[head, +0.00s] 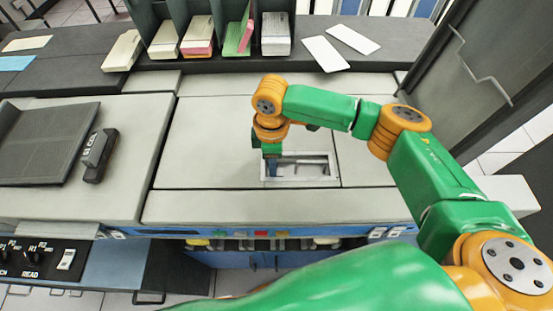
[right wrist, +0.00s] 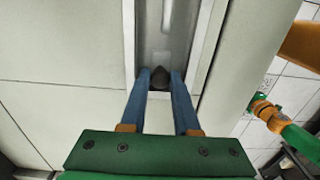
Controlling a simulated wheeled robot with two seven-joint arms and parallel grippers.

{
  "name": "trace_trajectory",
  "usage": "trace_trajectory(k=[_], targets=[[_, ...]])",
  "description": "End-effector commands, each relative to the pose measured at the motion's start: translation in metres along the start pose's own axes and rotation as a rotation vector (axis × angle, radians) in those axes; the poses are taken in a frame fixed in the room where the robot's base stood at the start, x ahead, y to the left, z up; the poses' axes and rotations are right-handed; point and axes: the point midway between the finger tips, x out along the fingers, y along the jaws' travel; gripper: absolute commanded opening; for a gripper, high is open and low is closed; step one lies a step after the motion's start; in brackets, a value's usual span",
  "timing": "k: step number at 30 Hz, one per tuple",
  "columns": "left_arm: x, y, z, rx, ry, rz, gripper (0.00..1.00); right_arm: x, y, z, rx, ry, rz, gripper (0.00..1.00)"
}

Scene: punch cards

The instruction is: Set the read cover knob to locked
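The read cover knob (right wrist: 159,77) is a small dark knob at the near end of a recessed window in the pale machine top. In the right wrist view my right gripper (right wrist: 160,82) has its two blue fingers on either side of it, with no clear gap. The knob's setting cannot be read. In the head view my right gripper (head: 272,170) points down at the left end of the framed window (head: 308,166), and its fingers hide the knob. My left gripper is not in view.
Card decks (head: 200,32) stand in a rack at the back, beside loose white cards (head: 325,54). A dark hopper plate (head: 45,145) and a black block (head: 98,155) lie at the left. A dial panel (head: 35,256) is at the lower left. The pale top around the window is clear.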

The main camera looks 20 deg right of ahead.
Motion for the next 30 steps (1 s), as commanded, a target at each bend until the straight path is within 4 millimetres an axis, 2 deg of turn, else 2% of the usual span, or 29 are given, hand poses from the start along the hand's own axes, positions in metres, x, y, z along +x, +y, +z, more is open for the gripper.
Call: trace_trajectory(k=[10, 21, 30], targets=[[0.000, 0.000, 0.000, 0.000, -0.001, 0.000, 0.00, -0.003, 0.001, -0.001, -0.001, 0.004, 0.004, 0.42], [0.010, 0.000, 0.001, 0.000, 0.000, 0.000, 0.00, -0.067, 0.000, -0.004, -0.003, 0.004, 0.006, 0.42], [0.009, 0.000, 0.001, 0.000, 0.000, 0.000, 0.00, -0.073, -0.001, -0.004, -0.003, 0.003, 0.004, 0.42]])
